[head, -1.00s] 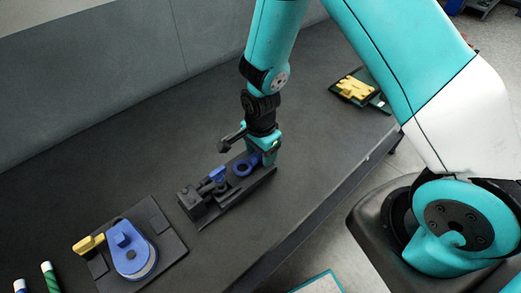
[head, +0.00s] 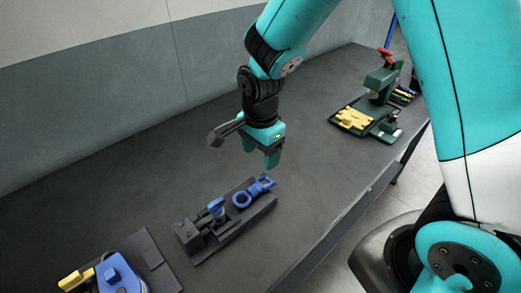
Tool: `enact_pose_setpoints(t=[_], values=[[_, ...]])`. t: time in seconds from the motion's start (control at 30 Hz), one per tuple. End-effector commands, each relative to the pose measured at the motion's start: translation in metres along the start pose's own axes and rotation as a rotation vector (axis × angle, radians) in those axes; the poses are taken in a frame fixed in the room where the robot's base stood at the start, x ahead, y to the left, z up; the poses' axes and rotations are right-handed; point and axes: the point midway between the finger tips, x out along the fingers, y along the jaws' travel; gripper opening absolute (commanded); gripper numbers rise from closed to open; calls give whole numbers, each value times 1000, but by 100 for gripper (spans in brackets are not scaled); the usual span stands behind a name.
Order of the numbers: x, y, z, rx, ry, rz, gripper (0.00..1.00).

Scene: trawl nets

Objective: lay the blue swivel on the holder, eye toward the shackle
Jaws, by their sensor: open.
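The blue swivel (head: 262,185) lies on the right end of the dark holder (head: 228,232). A blue shackle-like piece (head: 216,208) stands upright farther left on the same holder. From this view I cannot tell how exactly the ring meets the rest of the swivel. My gripper (head: 259,158) is open and empty, above and behind the holder's right end, clear of the swivel.
A blue device with a yellow handle (head: 112,275) sits on a dark plate at the lower left. A green press with a red top (head: 383,85) and a yellow piece (head: 354,119) stand at the far right. Bare bench lies between; its front edge is right of the holder.

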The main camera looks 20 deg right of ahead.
Motion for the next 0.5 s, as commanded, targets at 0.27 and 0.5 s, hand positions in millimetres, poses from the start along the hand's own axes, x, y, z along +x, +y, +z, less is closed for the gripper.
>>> enact_pose_setpoints(t=[0.27, 0.5], values=[[-45, 15, 15, -233, -50, -37, 67], [-125, 87, 64, -1081, -152, -208, 67]])
